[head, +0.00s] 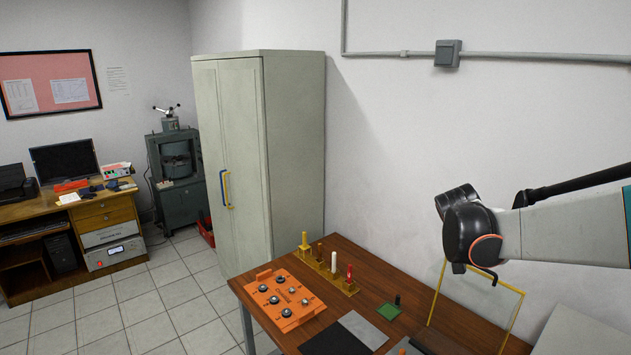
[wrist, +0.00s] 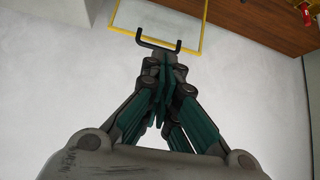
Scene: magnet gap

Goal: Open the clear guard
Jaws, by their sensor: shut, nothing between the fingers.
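The clear guard (head: 476,300) is a see-through panel in a yellow frame at the table's right end. In the head view it rises from the table at a slant; its exact angle is hard to tell. A black U-shaped handle (head: 486,273) is at its upper edge. In the wrist view the guard (wrist: 160,18) is at the top, with the handle (wrist: 158,44) on its near edge. My gripper (wrist: 161,68) is shut and empty, with its fingertips close to the handle. I cannot tell whether they touch it. In the head view my wrist hides the fingers.
On the wooden table (head: 352,257) are an orange plate (head: 284,298) with several metal knobs, a yellow rack (head: 324,269) with coloured pegs, and a green block (head: 388,311). The white wall is close behind the table. A tall cabinet (head: 294,150) stands left of it.

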